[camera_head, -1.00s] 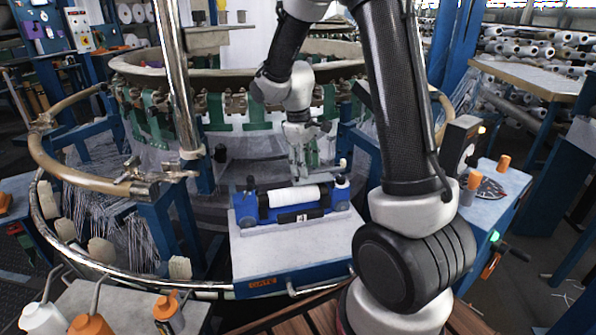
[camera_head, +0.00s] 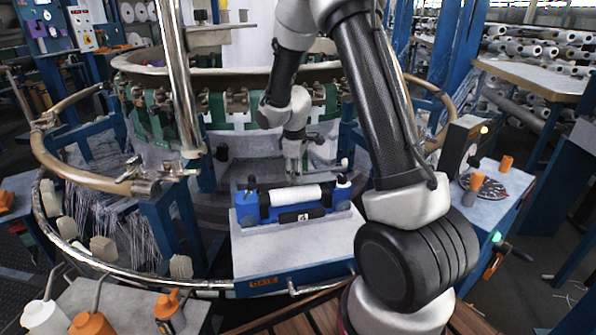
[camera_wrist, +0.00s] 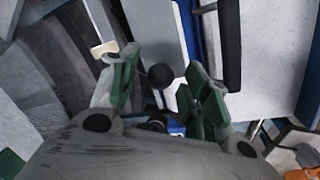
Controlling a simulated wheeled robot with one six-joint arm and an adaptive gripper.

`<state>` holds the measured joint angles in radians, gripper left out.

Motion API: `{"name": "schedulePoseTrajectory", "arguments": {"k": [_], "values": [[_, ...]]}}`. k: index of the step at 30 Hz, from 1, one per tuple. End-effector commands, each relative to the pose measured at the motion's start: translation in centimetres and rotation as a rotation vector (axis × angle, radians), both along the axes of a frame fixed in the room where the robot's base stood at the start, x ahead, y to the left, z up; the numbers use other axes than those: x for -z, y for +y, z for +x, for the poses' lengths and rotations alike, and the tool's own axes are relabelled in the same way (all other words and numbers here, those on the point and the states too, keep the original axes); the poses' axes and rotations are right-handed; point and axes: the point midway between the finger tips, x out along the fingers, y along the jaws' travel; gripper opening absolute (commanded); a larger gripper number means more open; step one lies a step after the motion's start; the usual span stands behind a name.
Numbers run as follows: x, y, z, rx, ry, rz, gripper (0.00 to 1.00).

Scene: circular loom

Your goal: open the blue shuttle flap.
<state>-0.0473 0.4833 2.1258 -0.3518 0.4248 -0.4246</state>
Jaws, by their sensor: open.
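The blue shuttle (camera_head: 265,207) lies on the grey table of the gate, with a white roll (camera_head: 296,195) along its top. A black panel with a small white mark (camera_head: 302,215) is on its front side; I cannot tell for sure whether this is the flap. My gripper (camera_head: 316,167) is just behind and above the shuttle's right half. In the wrist view my gripper (camera_wrist: 165,95) is open, its green-padded fingers apart. A black ball knob (camera_wrist: 160,76) shows between and beyond the fingers, and I see no contact. Part of the shuttle is hidden by the fingers.
The grey gate table (camera_head: 290,250) has free room in front of the shuttle. The round loom ring (camera_head: 230,80) stands behind. A metal post (camera_head: 178,80) and curved rail (camera_head: 75,170) are at left. A side bench (camera_head: 490,205) with orange spools is at right.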

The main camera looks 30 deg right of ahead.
Motion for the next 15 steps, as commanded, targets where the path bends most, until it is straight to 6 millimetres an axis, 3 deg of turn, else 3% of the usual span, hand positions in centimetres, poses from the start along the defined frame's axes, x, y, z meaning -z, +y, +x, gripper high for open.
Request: {"name": "schedulePoseTrajectory", "arguments": {"k": [3,11,15], "values": [[-0.02,0.0,-0.01,0.0,0.0,0.0,0.45],[-0.03,0.0,-0.01,0.001,0.0,0.0,0.0],[-0.04,0.0,-0.01,0.001,0.0,0.0,0.0]]}}
